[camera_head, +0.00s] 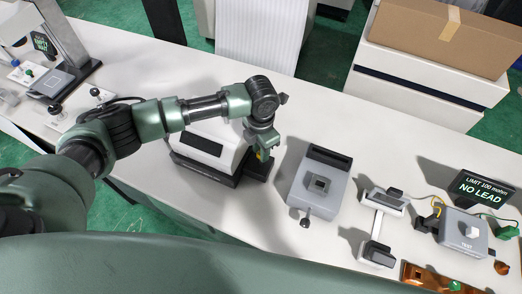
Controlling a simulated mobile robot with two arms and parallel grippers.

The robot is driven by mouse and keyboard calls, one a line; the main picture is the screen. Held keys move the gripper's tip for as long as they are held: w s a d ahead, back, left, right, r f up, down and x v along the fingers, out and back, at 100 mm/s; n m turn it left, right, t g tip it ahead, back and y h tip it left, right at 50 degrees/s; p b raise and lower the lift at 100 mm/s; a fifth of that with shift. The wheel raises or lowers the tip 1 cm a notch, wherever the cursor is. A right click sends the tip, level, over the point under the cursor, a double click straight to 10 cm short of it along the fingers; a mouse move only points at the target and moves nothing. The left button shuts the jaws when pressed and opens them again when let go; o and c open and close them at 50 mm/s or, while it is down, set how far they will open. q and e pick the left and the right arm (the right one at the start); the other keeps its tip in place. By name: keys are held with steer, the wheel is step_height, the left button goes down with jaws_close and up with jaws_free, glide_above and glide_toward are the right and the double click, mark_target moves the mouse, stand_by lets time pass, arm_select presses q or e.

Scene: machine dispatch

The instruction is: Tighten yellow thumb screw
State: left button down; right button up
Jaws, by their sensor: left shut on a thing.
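My left arm reaches in from the left over the bench. Its gripper (262,152) points down at the right side of a white machine with a black base (212,150). A small yellow piece, which looks like the yellow thumb screw (260,156), shows between the fingers, and the gripper is shut on it. The fingers hide most of the screw, so how far in it sits cannot be told. My right gripper is not in view.
A grey fixture (321,184) stands just right of the machine. Further right are a grey-white clamp stand (378,222), a grey test box (463,232) and a "NO LEAD" display (482,188). A dark-screened stand (62,60) is at the far left. The bench front between is clear.

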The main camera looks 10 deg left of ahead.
arm_select(q)
steer(key=shift+s+f+m, duration=0.1)
steer(key=shift+m, duration=0.4)
steer(key=c, duration=1.1)
jaws_free()
steer(key=shift+c, duration=0.2)
step_height(320, 180, up, 7)
steer(key=shift+f+b, duration=0.2)
steer(key=shift+b, duration=0.95)
steer(key=shift+r, duration=0.65)
